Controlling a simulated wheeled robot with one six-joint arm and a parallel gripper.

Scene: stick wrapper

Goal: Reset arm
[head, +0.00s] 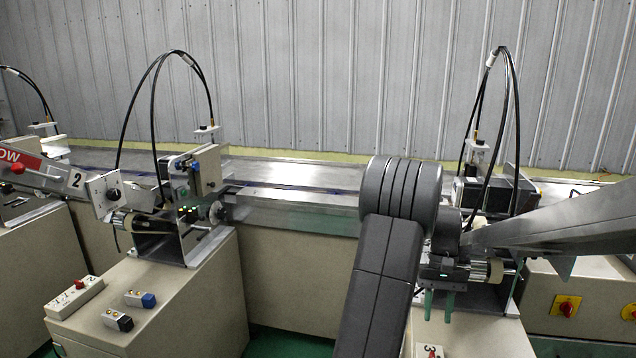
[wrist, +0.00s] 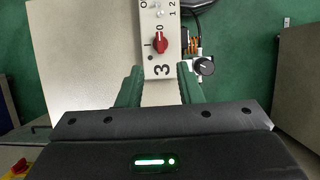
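My gripper (head: 439,305) hangs in front of the right-hand machine, with its two green fingers pointing down and apart. In the wrist view the open fingers (wrist: 159,75) show a gap with nothing held in it. The white control box marked 3 (wrist: 161,45), with a red knob, shows below and between the fingers. My dark arm rises in front of the conveyor, bends at a large joint, and hides part of the machine behind it.
A machine with wrapper rollers (head: 185,215) stands left on a beige cabinet (head: 150,300), with small switch boxes (head: 75,295) on top. A metal conveyor (head: 290,200) runs behind. A panel with red knobs (head: 566,306) is at right. Black cables arch above the machines.

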